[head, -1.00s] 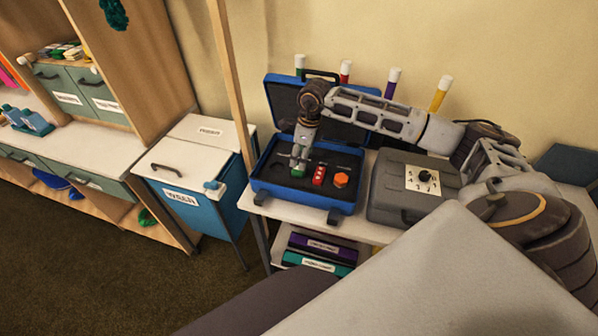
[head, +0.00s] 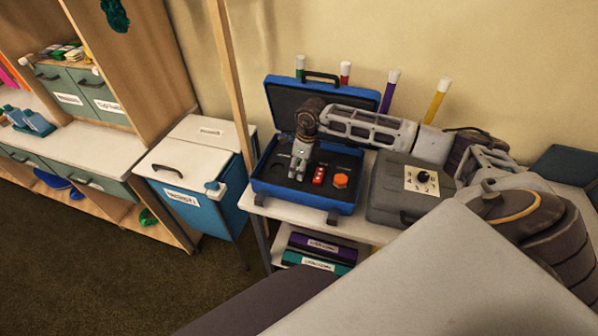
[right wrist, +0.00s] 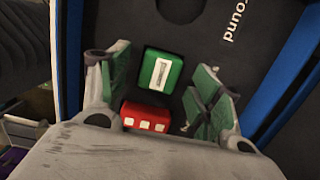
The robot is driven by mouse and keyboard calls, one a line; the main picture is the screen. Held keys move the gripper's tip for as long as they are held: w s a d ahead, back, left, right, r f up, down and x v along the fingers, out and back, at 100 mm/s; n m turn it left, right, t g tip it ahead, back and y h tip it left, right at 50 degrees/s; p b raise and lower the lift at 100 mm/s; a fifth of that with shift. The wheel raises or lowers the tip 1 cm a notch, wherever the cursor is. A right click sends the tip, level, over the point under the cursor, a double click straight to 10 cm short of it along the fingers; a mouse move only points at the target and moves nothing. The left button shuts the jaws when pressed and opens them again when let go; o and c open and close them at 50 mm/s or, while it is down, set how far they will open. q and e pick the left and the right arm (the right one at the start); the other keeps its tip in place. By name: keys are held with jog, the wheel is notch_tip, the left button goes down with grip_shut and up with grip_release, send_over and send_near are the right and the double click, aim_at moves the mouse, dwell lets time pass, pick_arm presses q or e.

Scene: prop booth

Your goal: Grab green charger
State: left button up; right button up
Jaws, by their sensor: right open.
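The green charger (right wrist: 163,74) is a small green block with a white label, lying in the dark foam of the open blue case (head: 304,201). In the right wrist view it lies between the spread fingers of my right gripper (right wrist: 160,88), nearer the left finger. My right gripper (head: 298,172) also shows in the head view, pointing down into the left part of the case, where it hides the charger. It is open, with nothing held. My left gripper is in neither view.
A red block with white squares (right wrist: 145,116) lies close beside the charger; the red block (head: 319,175) and an orange hexagonal piece (head: 340,180) lie right of my gripper in the head view. A grey case with a dial (head: 398,205) stands to the right. The raised lid is behind.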

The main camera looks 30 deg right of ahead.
jog(key=shift+f, duration=0.4)
jog(key=c, duration=1.1)
jog(key=shift+r, duration=0.2)
jog(key=shift+c, duration=0.2)
notch_tip(320, 180, up, 10)
jog(key=b, duration=0.1)
jog(key=shift+f, duration=0.15)
